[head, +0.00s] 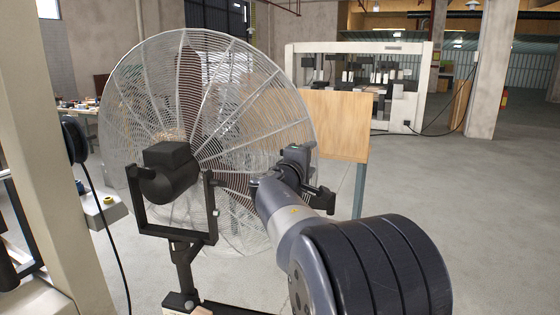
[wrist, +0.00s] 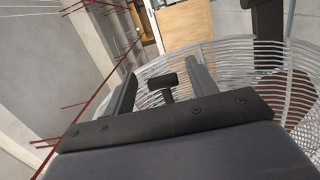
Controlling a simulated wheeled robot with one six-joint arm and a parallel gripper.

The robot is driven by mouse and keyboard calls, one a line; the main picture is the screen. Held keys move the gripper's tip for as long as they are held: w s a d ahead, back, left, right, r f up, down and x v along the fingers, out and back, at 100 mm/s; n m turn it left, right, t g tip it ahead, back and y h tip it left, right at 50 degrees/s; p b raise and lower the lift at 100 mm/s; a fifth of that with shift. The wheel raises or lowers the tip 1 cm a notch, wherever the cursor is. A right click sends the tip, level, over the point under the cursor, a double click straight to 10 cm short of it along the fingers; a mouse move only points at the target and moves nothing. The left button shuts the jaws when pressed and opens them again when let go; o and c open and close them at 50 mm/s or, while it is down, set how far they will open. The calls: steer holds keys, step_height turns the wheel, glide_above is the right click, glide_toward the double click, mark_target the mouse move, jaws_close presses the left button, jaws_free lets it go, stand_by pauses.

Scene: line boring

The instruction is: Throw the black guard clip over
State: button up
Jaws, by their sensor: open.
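The black guard clip (wrist: 168,85) shows in the wrist view as a small T-shaped lever at the near edge of the wire fan guard (wrist: 155,70). My gripper (wrist: 161,70) is open, with one finger on each side of the clip. A gap shows between the clip and each finger; I cannot tell how deep the clip sits between them. In the head view, the large round fan guard (head: 235,85) stands upright behind my arm. I cannot make out the clip there, as my arm covers the guard's lower right part.
The black fan motor (head: 170,172) and its yoke stand left of my arm. A wooden panel (head: 335,125) stands close behind the guard at right. A white-framed machine (head: 425,95) is farther back. The floor (head: 480,200) at right is clear. A cable hangs at left.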

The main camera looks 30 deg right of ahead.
steer(key=shift+a, duration=0.1)
steer(key=shift+b+v, duration=0.85)
steer(key=shift+v, duration=1.05)
steer(key=shift+s, duration=0.1)
steer(key=b+v, duration=0.1)
steer(key=v, duration=0.3)
steer(key=shift+b, duration=0.3)
steer(key=p+x, duration=0.3)
steer(key=x, duration=0.5)
